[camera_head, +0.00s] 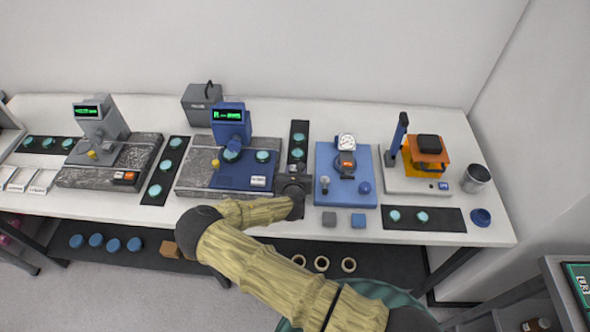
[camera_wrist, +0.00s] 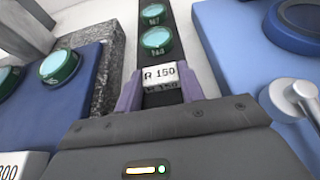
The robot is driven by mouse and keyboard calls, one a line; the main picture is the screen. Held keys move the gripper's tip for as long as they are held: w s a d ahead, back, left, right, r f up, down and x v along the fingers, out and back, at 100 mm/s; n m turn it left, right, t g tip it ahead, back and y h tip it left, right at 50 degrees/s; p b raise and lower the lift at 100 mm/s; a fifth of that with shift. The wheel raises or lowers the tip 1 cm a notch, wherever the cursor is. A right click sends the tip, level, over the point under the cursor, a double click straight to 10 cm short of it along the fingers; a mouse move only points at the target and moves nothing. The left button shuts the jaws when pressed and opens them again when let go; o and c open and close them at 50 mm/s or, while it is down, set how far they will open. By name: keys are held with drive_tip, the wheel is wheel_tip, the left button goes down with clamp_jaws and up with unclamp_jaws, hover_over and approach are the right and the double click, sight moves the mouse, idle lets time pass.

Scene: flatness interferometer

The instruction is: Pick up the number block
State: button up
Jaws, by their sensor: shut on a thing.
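The number block (camera_wrist: 160,75) is a small white block marked "R 150". In the wrist view it sits between the two purple fingers of my gripper (camera_wrist: 160,88), which are shut on it. In the head view my gripper (camera_head: 294,184) is over the table, between the blue plate with the blue display instrument and the blue dial-gauge base.
A black strip (camera_wrist: 157,22) with green-rimmed discs lies just beyond the block. A blue dial-gauge base (camera_head: 331,192) stands close on the right. A blue plate (camera_head: 229,179) on a granite slab, with another white block (camera_head: 258,181), is on the left.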

wheel_tip(320, 180, up, 10)
drive_tip(key=b, duration=0.2)
idle(0.4)
idle(0.4)
